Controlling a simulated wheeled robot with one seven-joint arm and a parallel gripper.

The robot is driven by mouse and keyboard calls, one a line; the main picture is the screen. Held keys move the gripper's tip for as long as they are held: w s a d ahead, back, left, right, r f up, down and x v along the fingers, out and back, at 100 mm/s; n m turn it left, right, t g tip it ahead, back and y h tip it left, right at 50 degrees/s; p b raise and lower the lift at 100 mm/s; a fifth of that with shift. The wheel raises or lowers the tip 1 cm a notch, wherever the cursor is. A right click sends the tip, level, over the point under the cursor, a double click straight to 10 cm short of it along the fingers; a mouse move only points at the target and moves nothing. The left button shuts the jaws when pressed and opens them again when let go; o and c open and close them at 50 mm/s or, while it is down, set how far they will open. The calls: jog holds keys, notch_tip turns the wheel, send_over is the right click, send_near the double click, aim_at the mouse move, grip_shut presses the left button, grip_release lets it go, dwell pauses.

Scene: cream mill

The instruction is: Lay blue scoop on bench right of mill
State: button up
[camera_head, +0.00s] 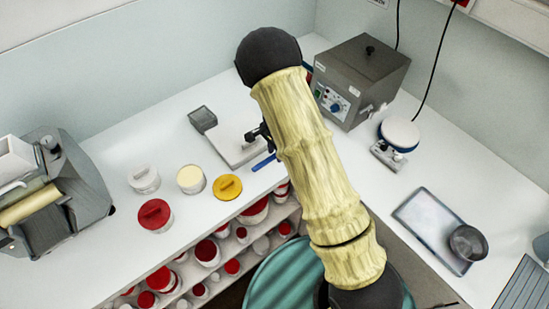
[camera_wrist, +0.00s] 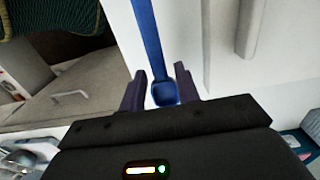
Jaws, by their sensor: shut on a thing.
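The grey mill (camera_head: 85,195), with a cream roller, stands at the left end of the white bench (camera_head: 112,140). The blue scoop shows as a thin blue strip (camera_head: 264,162) by the bench's front edge, below my gripper (camera_head: 262,138). In the wrist view the blue scoop (camera_wrist: 150,40) runs up from between the two dark fingertips of my gripper (camera_wrist: 161,88). My gripper is shut on its near end. My arm's cream sleeve hides part of the bench, and I cannot tell whether the scoop touches the bench.
Right of the mill stand a white-lidded tub (camera_head: 144,179), a red-lidded tub (camera_head: 155,215), a cream-topped tub (camera_head: 190,179) and a yellow-lidded tub (camera_head: 227,187). A pale flat device (camera_head: 238,145) lies beside the gripper. Shelves of red-lidded tubs sit below. A grey box (camera_head: 372,85) stands behind.

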aim_at(275, 165)
jog(key=shift+f, duration=0.15)
jog(key=shift+f+p, duration=0.5)
jog(key=shift+f, duration=1.5)
jog(key=shift+f, duration=0.1)
jog(key=shift+f, duration=0.15)
jog(key=o, duration=1)
jog(key=shift+c, duration=0.2)
notch_tip(275, 165, up, 12)
jog(key=b, duration=0.3)
jog(key=shift+f, duration=0.25)
jog(key=shift+d+r, duration=0.1)
jog(key=shift+r, duration=0.4)
